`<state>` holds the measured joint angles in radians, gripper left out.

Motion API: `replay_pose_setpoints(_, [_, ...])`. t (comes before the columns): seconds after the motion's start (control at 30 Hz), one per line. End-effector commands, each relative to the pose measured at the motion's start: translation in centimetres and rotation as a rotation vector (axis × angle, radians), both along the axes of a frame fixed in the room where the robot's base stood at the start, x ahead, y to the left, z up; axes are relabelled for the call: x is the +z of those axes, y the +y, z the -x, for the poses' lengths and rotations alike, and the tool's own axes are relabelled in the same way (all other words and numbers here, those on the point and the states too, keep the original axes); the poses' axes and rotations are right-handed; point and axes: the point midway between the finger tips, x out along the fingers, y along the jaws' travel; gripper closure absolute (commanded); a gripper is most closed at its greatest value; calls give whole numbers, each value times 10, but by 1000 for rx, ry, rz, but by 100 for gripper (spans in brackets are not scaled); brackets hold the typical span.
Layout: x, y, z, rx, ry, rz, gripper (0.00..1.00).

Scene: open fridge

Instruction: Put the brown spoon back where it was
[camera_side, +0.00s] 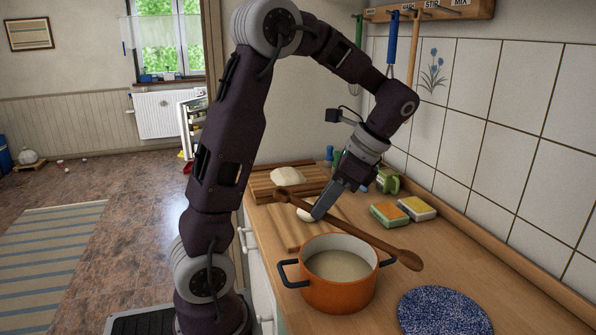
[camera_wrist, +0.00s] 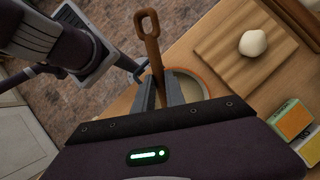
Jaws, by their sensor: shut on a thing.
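The brown wooden spoon (camera_side: 362,237) is held slanting, its handle with a hole at the upper left and its bowl at the lower right, passing by the pot's far rim in the side view. My gripper (camera_side: 322,212) is shut on its handle. In the wrist view the handle (camera_wrist: 150,42) rises between the fingers (camera_wrist: 158,95); its bowl is hidden there. I cannot tell whether the spoon touches the pot. A labelled rack (camera_side: 440,10) is on the wall at the top; a green-handled, a blue-handled (camera_side: 391,40) and a wooden-handled utensil hang there, with visible space under other labels.
An orange pot (camera_side: 338,297) with pale contents stands on the counter. The tiled wall bounds the right side.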

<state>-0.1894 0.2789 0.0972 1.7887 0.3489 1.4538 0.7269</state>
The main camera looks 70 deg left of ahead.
Motion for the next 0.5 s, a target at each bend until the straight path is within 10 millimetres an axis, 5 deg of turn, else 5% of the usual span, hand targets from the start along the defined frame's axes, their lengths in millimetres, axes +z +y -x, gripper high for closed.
replay_pose_setpoints(0.1, [-43, -45, -9, 72, -100, 63, 100])
replay_pose_setpoints(0.3, [-89, -120, -13, 296, -296, 124, 100])
replay_pose_setpoints(0.5, [-103, -149, -12, 421, -399, 133, 100])
